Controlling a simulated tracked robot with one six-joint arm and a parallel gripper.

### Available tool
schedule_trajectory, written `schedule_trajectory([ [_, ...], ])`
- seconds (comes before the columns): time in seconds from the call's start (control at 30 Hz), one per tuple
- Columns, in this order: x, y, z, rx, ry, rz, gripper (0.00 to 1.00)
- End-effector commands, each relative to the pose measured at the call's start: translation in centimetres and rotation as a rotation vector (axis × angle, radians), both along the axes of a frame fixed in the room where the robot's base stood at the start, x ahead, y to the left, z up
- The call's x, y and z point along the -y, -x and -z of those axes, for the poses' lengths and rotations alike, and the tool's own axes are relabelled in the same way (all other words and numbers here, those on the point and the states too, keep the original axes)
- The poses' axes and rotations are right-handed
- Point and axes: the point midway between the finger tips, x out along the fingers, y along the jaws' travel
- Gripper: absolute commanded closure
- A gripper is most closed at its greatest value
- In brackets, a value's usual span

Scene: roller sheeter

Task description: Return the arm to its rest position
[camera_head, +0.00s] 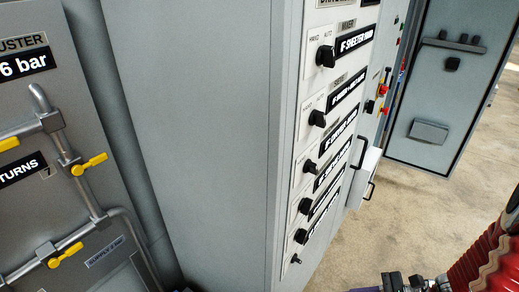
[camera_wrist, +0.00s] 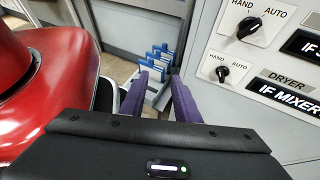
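My gripper (camera_wrist: 158,84) shows in the wrist view, with its two purple fingers apart and nothing seen between them. It is in front of a grey cabinet (camera_wrist: 262,100) with black rotary knobs, to the left of the knob panel and apart from it. One knob (camera_wrist: 248,26) marked HAND and AUTO shows at the upper right of that view. In the head view, part of my arm shows at the lower right corner; the gripper fingers cannot be made out there.
The tall grey cabinet (camera_head: 200,130) fills the middle of the head view, with a column of knobs (camera_head: 318,118) on its side. Pipes with yellow-handled valves (camera_head: 88,165) are at the left. An open grey door (camera_head: 440,90) stands at the back right. Floor (camera_head: 400,210) is clear between.

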Motion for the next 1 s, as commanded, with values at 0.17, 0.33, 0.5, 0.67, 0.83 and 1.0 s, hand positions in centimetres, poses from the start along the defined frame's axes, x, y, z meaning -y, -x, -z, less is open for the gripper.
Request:
schedule_trajectory([
  [0.17, -0.2, 1.5, -0.8, 0.095, 0.17, -0.195, 0.71],
  [0.33, 0.0, 2.5, -1.7, 0.184, 0.316, -0.371, 0.71],
  [0.5, 0.5, 3.0, -2.8, 0.275, 0.454, -0.537, 0.71],
  [0.67, 0.9, 3.1, -4.2, 0.361, 0.577, -0.686, 0.71],
  [0.83, 1.3, 2.8, -5.9, 0.454, 0.705, -0.833, 0.71],
  [1.0, 1.5, 2.4, -7.8, 0.546, 0.825, -0.97, 0.71],
])
